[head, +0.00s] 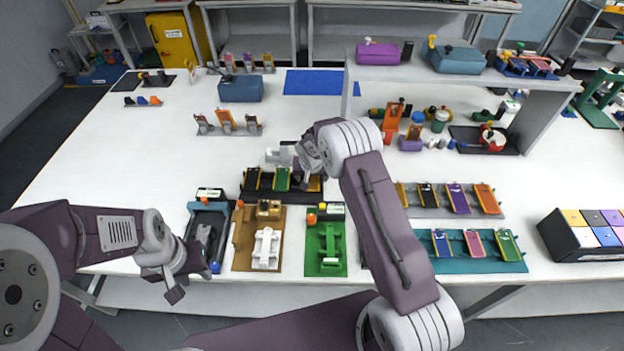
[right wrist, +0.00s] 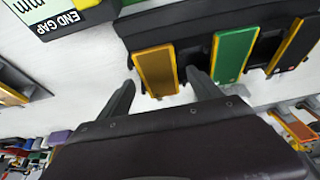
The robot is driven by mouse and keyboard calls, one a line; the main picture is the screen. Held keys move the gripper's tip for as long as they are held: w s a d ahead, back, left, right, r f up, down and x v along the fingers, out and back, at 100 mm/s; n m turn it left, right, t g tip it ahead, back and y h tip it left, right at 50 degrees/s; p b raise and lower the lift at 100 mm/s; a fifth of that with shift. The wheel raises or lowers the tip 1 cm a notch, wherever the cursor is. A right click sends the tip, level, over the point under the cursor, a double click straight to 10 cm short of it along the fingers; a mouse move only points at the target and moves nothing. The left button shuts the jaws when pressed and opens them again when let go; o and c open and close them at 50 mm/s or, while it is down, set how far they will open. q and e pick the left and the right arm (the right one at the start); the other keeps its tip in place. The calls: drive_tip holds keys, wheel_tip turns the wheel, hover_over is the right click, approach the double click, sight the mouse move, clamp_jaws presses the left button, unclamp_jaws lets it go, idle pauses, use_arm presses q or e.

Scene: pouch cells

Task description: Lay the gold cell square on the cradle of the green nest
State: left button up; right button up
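The gold cell (right wrist: 155,72) leans in a dark rack (right wrist: 190,22), beside a green cell (right wrist: 232,55); it also shows in the head view (head: 314,184), partly hidden by my right gripper (head: 303,180). In the right wrist view my right gripper (right wrist: 161,94) is open, its fingertips apart near either side of the gold cell's lower end; I cannot tell whether they touch it.
A brown nest (head: 243,262) with a white cradle sits left of the green one. A display (head: 331,210) stands at the green nest's back edge. Racks of coloured cells (head: 472,250) lie to the right. The table's left part is mostly clear.

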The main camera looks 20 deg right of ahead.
sight(314, 182)
drive_tip(key=shift+s+r, duration=0.1)
drive_tip(key=c, duration=1)
drive_tip(key=shift+c, duration=1.2)
drive_tip(key=shift+r, duration=0.35)
drive_tip(key=r, duration=0.3)
drive_tip(key=shift+s+d+r+b, duration=0.2)
drive_tip(key=shift+d+r+b, duration=0.1)
drive_tip(key=shift+r+b, duration=0.1)
drive_tip(key=s+d+r, duration=0.6)
drive_tip(key=s, duration=0.2)
drive_tip(key=shift+s+d+r+b, duration=0.2)
drive_tip(key=shift+s+r+b, duration=0.05)
drive_tip(key=shift+s+b, duration=0.15)
